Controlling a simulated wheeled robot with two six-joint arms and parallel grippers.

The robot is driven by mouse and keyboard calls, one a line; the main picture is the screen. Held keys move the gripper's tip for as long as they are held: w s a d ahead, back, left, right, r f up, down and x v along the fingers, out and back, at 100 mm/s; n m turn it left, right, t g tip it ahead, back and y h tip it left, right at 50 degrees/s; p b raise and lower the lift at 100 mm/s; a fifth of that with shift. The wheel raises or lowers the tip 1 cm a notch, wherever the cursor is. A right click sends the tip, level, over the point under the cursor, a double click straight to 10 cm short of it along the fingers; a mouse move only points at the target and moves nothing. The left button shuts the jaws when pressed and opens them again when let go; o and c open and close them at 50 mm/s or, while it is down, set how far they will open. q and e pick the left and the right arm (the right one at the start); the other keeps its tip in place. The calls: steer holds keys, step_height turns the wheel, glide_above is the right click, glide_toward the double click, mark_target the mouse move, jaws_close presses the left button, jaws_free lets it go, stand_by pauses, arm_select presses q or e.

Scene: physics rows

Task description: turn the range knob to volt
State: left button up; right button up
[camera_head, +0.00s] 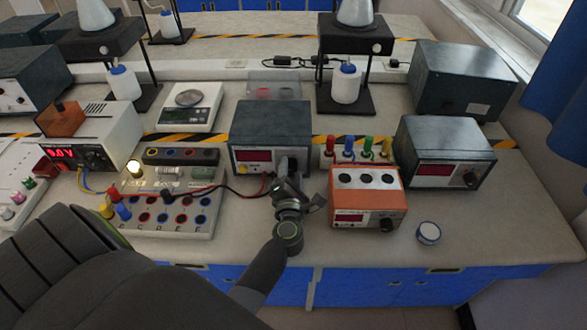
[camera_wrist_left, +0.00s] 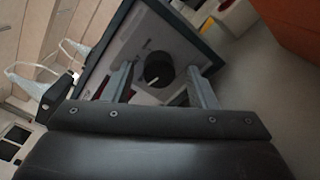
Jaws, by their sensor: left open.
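The dark grey meter box (camera_head: 270,122) with a red display stands at the middle of the bench. Its black range knob (camera_wrist_left: 158,66) shows in the left wrist view on the pale front panel, with a white mark near its lower edge. The volt label cannot be read. My left gripper (camera_head: 288,172) is in front of the meter's lower right front and covers the knob in the head view. In the left wrist view its two fingers are open, one on each side of the knob, with gaps visible. My right gripper is not in view.
An orange box (camera_head: 368,206) stands close to the right of my left gripper. Another dark meter (camera_head: 446,150) is farther right. A terminal board (camera_head: 170,228) with a red and black lead is at the left. A small round white-rimmed container (camera_head: 428,233) lies near the front edge.

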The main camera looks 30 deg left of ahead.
arm_select(q)
steer(key=c, duration=1)
steer(key=shift+o, duration=0.2)
steer(key=shift+r+m+p, duration=0.15)
steer(key=shift+m+p, duration=0.15)
steer(key=shift+p, duration=0.1)
steer(key=m+p, duration=0.3)
steer(key=shift+r+m+p, duration=0.15)
steer(key=shift+m+p, duration=0.15)
steer(key=shift+p, duration=0.05)
steer(key=m+p, duration=0.3)
steer(key=m, duration=0.1)
steer(key=shift+m+p, duration=0.6)
steer(key=shift+m, duration=0.1)
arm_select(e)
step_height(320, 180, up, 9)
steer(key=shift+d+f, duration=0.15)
arm_select(q)
steer(key=shift+f, duration=0.2)
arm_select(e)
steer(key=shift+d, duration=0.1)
